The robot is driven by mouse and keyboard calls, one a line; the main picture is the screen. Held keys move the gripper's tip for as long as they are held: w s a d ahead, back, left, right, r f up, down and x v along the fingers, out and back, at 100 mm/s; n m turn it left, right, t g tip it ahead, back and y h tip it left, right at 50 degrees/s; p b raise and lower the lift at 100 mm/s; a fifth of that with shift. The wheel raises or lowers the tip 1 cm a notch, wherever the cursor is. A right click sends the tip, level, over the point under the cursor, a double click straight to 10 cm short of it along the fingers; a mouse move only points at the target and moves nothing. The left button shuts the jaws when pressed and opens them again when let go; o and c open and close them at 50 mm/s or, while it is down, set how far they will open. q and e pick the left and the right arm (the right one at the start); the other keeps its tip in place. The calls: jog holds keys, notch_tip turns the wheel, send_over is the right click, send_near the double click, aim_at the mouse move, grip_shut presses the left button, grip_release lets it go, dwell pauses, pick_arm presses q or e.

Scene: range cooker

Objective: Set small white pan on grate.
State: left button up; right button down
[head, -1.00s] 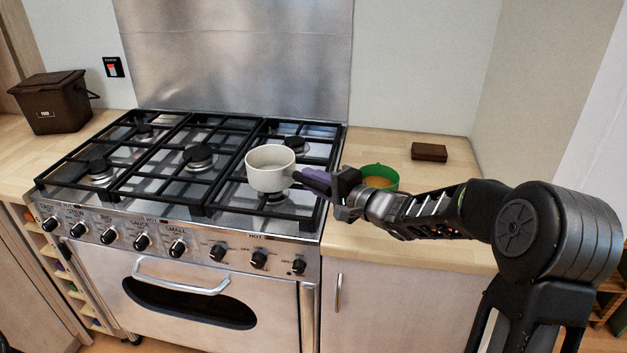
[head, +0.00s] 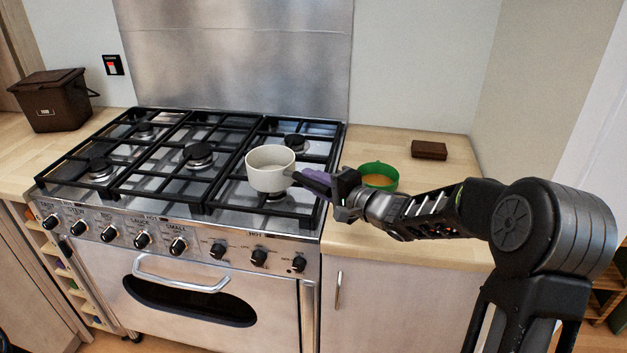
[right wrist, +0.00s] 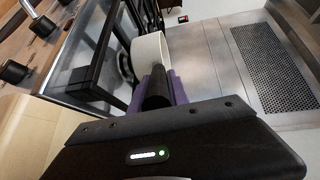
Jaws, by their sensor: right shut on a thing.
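The small white pan (head: 270,168) is upright over the right-hand section of the black grate (head: 228,150) on the cooker. Its dark handle points right, into my right gripper (head: 322,182), which is shut on it. I cannot tell whether the pan's base touches the grate bars or hovers just above them. In the right wrist view the pan (right wrist: 150,52) shows beyond the dark handle (right wrist: 157,90), between the purple finger pads. My left gripper is out of view.
A green bowl (head: 390,184) with orange contents stands on the counter right of the cooker, close to my right gripper. A brown block (head: 429,150) lies behind it. A brown bin (head: 55,100) stands at far left. The left and middle grate sections are empty.

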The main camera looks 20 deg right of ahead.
dwell(0.6)
jog(key=c, duration=1.2)
grip_release()
jog(key=shift+o, duration=0.2)
jog(key=shift+f, duration=0.15)
jog(key=v, duration=0.8)
